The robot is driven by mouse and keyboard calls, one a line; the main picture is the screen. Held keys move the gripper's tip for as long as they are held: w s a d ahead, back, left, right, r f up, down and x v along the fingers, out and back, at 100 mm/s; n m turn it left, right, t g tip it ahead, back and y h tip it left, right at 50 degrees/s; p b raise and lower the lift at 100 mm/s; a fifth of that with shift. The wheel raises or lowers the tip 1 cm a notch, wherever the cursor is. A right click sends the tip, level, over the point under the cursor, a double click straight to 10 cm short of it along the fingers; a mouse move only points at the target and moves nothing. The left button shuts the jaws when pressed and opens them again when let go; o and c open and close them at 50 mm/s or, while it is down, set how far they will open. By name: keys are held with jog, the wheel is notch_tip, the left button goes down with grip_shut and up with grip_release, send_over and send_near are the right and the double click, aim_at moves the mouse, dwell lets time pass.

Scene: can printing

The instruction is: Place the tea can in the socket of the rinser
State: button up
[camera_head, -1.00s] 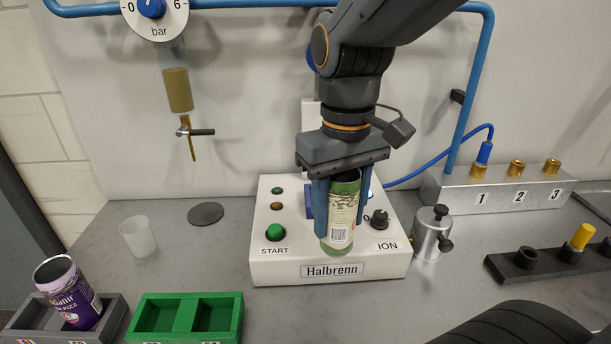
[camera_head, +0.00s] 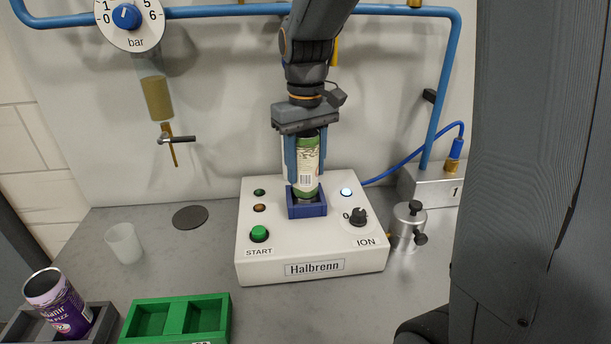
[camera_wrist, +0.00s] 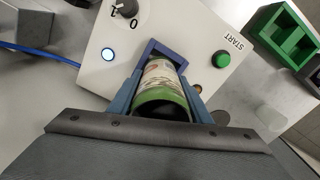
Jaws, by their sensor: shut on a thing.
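The tea can (camera_head: 307,167), cream and green with a barcode, is upright between the fingers of my gripper (camera_head: 305,165), which is shut on it. The rinser (camera_head: 290,250) is a white box labelled Halbrenn. Its blue square socket (camera_head: 307,210) is directly below the can. The can's lower end is at the socket's opening; how deep it sits I cannot tell. In the wrist view the can (camera_wrist: 162,95) points its open green-rimmed end at the camera, and the blue socket (camera_wrist: 180,55) frames its far end.
The rinser has a green START button (camera_head: 259,233), an ION knob (camera_head: 357,216) and a lit lamp (camera_head: 346,192). A metal cylinder (camera_head: 408,225) stands close right. A green tray (camera_head: 180,315), a purple can (camera_head: 60,305) in a grey tray and a white cup (camera_head: 124,243) are left.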

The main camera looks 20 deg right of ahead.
aim_at(305, 148)
jog(key=shift+w+f+p, duration=0.2)
jog(key=shift+f+p, duration=0.45)
jog(key=shift+f, duration=1.15)
jog(key=shift+f, duration=0.1)
jog(key=o, duration=1)
jog(key=shift+o, duration=0.2)
jog(key=shift+r+b, duration=0.9)
jog(key=shift+r, duration=3)
